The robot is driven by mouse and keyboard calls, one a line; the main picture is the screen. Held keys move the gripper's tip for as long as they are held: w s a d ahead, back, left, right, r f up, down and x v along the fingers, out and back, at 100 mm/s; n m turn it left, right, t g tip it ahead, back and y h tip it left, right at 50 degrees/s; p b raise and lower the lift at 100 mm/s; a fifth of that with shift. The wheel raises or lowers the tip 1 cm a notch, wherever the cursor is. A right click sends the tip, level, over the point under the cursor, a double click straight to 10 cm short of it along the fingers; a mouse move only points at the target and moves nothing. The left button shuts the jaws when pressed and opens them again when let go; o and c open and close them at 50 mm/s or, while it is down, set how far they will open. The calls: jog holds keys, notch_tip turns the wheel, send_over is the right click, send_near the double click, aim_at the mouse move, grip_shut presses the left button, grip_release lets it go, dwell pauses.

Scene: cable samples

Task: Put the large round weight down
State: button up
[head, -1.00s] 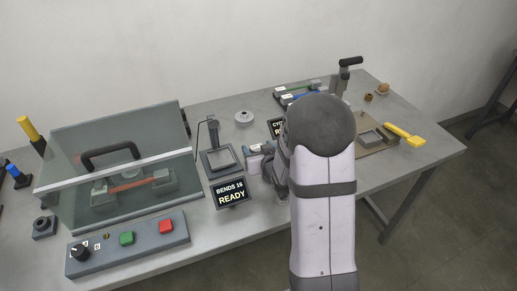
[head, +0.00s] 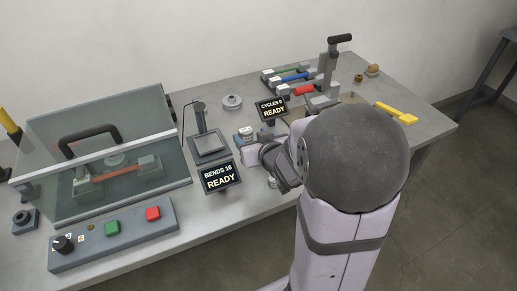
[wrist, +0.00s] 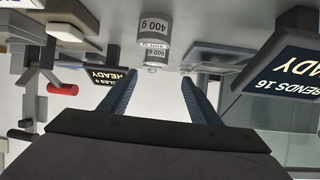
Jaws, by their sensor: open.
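A grey cylindrical weight (head: 246,134) with a pale label stands on the table in front of my gripper, between the two signs. The weight appears apart from the fingers. In the head view my arm hides part of the gripper and the fingertips are hard to make out.
A "BENDS 16 READY" sign (head: 219,177) and a stand (head: 209,145) are to the left. A "CYCLES 0 READY" sign (head: 271,109) is behind on the right. A glass-sided case (head: 60,165) fills the left.

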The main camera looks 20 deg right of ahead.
jog(key=shift+s+d+h+b, duration=0.25)
jog(key=shift+s+b, duration=0.55)
jog(key=shift+b, duration=1.3)
jog(key=shift+s+r, duration=0.55)
jog(key=shift+s, duration=0.05)
jog(key=shift+s+a+r, duration=0.15)
jog(key=shift+s+r, duration=0.1)
jog(key=shift+s, duration=0.3)
jog(key=shift+r, duration=0.1)
